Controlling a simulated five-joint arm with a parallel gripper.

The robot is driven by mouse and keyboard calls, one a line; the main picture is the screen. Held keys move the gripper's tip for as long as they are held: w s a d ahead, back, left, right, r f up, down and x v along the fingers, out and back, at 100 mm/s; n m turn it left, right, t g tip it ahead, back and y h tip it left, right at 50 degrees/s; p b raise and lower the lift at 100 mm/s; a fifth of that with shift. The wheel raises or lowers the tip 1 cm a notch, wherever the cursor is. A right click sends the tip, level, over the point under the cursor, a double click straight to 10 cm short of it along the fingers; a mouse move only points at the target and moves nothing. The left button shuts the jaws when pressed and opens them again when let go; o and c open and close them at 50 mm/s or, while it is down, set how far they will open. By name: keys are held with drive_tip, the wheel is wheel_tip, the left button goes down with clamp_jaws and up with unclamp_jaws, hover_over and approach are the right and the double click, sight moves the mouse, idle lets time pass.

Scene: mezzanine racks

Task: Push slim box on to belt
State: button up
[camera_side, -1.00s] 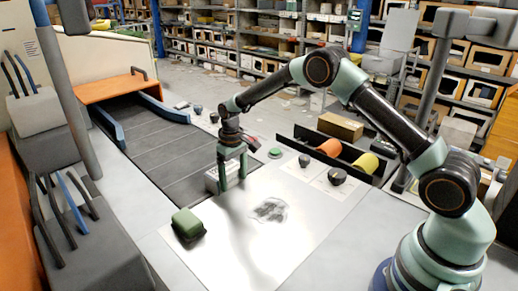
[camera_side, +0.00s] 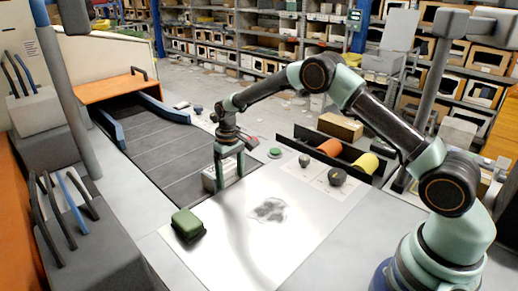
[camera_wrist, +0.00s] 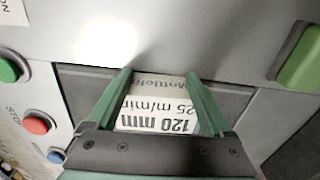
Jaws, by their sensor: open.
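The slim box (camera_side: 208,180) is a small pale box at the near right edge of the dark belt (camera_side: 160,150). It shows partly behind the fingers of my gripper (camera_side: 229,184) in the side view. My gripper is open and points down beside the box. In the wrist view a pale printed surface, apparently the slim box (camera_wrist: 158,115), lies between the two green fingers of my gripper (camera_wrist: 160,78). The side view does not show clearly whether the fingers touch it or whether it rests wholly on the belt.
A green-topped block (camera_side: 187,223) stands on the pale worktop (camera_side: 240,250), left of the gripper. Blue side guides (camera_side: 163,108) flank the belt's far end, under an orange hood (camera_side: 108,88). A dark rack (camera_side: 350,158) with orange and yellow rolls stands at right.

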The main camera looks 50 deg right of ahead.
drive_tip(key=shift+w, duration=0.6)
idle(0.3)
drive_tip(key=shift+w, duration=0.6)
drive_tip(key=shift+w, duration=0.1)
drive_tip(key=shift+w+a, duration=0.1)
drive_tip(key=shift+w, duration=0.4)
idle(0.4)
drive_tip(key=shift+w, duration=0.45)
